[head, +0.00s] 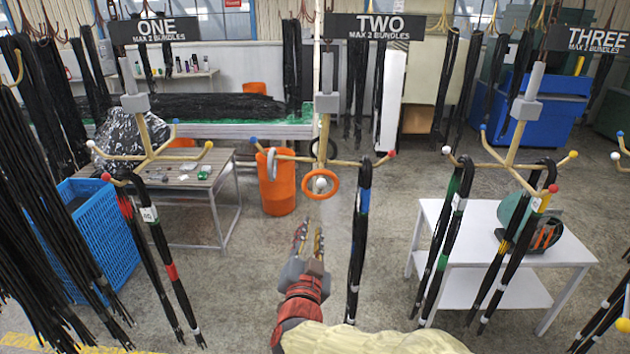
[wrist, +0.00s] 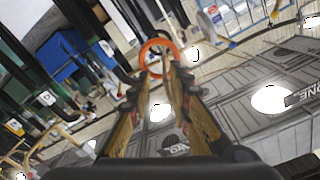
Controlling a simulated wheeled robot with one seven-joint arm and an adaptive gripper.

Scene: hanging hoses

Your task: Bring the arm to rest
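My gripper (head: 309,238) points up and away from me in the lower middle of the head view, in front of the middle rack. Its two fingers stand apart, with nothing seen between them. In the wrist view the fingers (wrist: 157,75) have a gap between them. An orange ring (head: 320,184) is on the front of the middle rack (head: 325,145), above and beyond the fingertips. It also shows past the fingertips in the wrist view (wrist: 151,46). My arm comes in from the bottom of the head view, partly under a tan cover.
Black hose bundles hang on the left rack (head: 150,150), from the middle rack's right arm (head: 358,240) and on the right rack (head: 510,140). A white table (head: 430,225) stands right, a blue crate (head: 105,240) left, an orange bin (head: 277,190) behind. Floor around my arm looks clear.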

